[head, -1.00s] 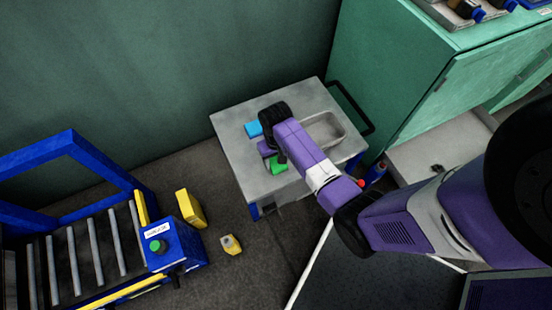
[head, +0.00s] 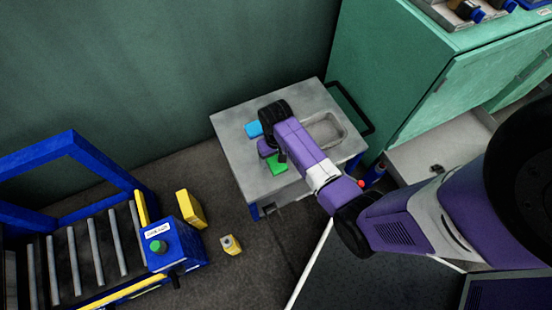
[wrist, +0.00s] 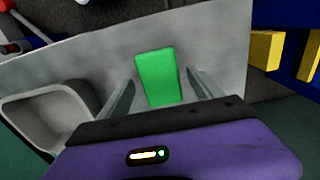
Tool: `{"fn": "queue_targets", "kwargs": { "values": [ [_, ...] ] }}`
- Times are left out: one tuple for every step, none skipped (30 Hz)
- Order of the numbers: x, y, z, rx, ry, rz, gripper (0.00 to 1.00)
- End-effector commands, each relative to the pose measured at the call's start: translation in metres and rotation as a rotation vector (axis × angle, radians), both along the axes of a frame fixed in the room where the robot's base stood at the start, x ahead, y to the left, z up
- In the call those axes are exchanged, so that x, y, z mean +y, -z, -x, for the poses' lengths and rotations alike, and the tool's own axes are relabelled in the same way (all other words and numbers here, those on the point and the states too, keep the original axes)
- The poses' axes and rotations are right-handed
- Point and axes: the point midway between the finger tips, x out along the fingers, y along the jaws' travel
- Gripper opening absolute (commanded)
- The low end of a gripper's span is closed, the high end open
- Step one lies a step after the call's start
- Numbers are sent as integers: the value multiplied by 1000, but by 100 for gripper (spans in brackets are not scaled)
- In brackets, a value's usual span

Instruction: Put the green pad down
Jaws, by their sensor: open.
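The green pad (head: 277,166) lies on the top of the grey cart (head: 232,138), near its front edge. In the wrist view the green pad (wrist: 158,78) shows whole, with bare cart top around it. My gripper (wrist: 161,77) is open, one finger on each side of the pad, with a visible gap on both sides. In the head view my gripper (head: 282,154) is over the cart beside the pad, partly hidden by my own arm. How high the fingers are above the pad is hard to tell.
A grey tray (head: 332,129) sits at the cart's right. A green cabinet (head: 410,70) stands right; a roller conveyor (head: 90,250) and yellow block (head: 190,208) stand left.

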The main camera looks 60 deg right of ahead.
Motion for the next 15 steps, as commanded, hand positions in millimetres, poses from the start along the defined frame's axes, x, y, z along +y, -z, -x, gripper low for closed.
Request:
{"fn": "queue_targets", "kwargs": {
  "values": [
    [0,-10,-1,-2,0,2,75],
    [0,-16,-1,-3,0,2,75],
    [0,-24,-1,-3,0,2,75],
    [-1,-31,-1,-4,0,3,75],
    [-1,-37,-1,-3,0,2,75],
    [-1,-46,-1,-3,0,2,75],
    [0,-52,-1,-3,-1,2,75],
    [0,-59,-1,-3,-1,2,75],
    [0,-66,-1,-3,-1,2,75],
    [0,-72,-1,-3,-1,2,75],
    [0,-77,-1,-2,-1,2,75],
    [0,-84,-1,-3,-1,2,75],
    [0,-88,-1,-2,-1,1,75],
    [0,-93,-1,-2,-1,2,75],
    [0,-97,-1,-2,-1,1,75]
  ]
}}
